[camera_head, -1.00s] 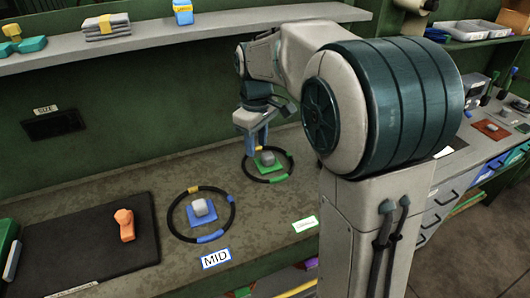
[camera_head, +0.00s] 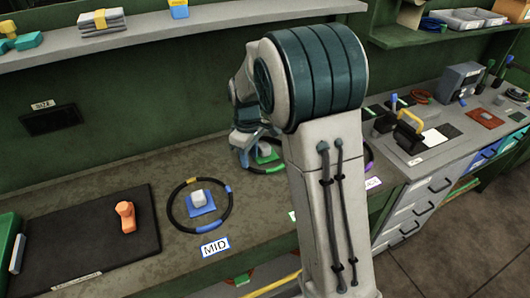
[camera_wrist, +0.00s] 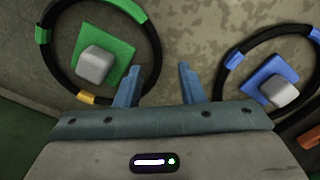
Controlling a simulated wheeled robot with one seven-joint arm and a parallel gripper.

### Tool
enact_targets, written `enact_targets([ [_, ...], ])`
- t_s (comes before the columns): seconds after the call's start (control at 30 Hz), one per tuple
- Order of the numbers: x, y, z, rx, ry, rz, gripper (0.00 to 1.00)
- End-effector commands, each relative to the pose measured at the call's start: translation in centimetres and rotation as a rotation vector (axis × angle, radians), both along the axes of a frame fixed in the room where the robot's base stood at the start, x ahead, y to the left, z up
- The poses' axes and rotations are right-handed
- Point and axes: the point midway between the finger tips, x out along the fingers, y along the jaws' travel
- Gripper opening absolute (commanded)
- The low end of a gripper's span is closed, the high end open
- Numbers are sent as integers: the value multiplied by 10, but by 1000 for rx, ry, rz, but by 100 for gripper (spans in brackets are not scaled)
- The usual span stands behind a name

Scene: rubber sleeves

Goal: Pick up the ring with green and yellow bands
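The ring with green and yellow bands (camera_wrist: 41,35) is black and lies flat around a green square with a grey block in the wrist view's upper left. In the head view, the ring (camera_head: 276,169) is partly hidden by my arm. My gripper (camera_wrist: 160,82) is open, with nothing between its fingers but bare bench surface. Its left finger overlaps the ring's lower right edge in the wrist view. I cannot tell whether they touch. In the head view my gripper (camera_head: 243,150) is at the ring's left side, partly hidden.
A ring with blue and yellow bands (camera_head: 170,207) lies left, around a blue square (camera_head: 203,209) with a grey block. A purple-banded ring (camera_head: 369,155) is mostly behind my arm. A dark mat (camera_head: 85,235) carries an orange piece (camera_head: 126,217). A shelf (camera_head: 130,45) runs above.

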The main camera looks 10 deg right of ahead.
Motion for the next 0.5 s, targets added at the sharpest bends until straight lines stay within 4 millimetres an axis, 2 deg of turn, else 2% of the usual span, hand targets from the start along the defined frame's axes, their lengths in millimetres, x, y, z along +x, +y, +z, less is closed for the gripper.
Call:
enact_targets([
  [0.23,3,1,-31,-1,3,1,35],
  [0.5,3,1,-36,1,1,1,35],
])
